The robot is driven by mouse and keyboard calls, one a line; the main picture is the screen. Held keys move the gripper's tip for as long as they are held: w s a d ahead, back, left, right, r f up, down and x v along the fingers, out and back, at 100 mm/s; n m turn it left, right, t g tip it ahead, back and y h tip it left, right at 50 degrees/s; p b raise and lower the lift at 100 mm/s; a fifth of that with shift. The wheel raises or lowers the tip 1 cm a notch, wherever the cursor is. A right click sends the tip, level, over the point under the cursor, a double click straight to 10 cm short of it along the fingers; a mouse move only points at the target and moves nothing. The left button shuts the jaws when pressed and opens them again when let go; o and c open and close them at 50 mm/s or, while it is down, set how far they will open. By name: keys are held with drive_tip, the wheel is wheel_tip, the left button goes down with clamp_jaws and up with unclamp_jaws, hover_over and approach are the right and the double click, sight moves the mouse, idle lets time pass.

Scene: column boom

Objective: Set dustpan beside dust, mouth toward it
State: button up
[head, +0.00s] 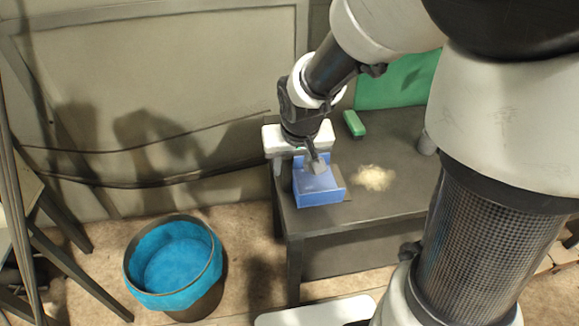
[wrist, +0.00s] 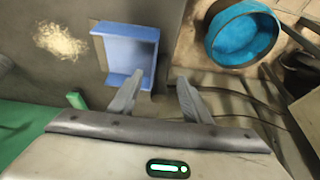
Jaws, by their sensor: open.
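The blue dustpan (head: 318,196) sits at the left end of the dark table. It also shows in the wrist view (wrist: 125,30), with raised walls on three sides. Its open side appears to face the dust. The dust (head: 373,178) is a pale, loose pile on the tabletop, right of the dustpan and a short gap from it; in the wrist view it lies to the left (wrist: 60,40). My gripper (wrist: 160,76) is open and empty. In the head view, my gripper (head: 316,166) overlaps the dustpan; contact cannot be told. No dustpan handle is clearly visible.
A green block (head: 354,123) lies behind the dust, before a green panel (head: 398,80). A grey cylinder (head: 427,144) is partly hidden by my arm. A blue-lined bin (head: 173,258) stands on the floor left of the table (head: 345,225). A wall is close behind.

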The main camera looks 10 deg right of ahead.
drive_tip(key=s+d+r+t, duration=0.1)
drive_tip(key=s+d+r, duration=0.2)
drive_tip(key=s+r, duration=1.1)
drive_tip(key=s, duration=0.4)
drive_tip(key=shift+d+r, duration=0.2)
drive_tip(key=shift+r, duration=0.05)
drive_tip(key=shift+d, duration=0.15)
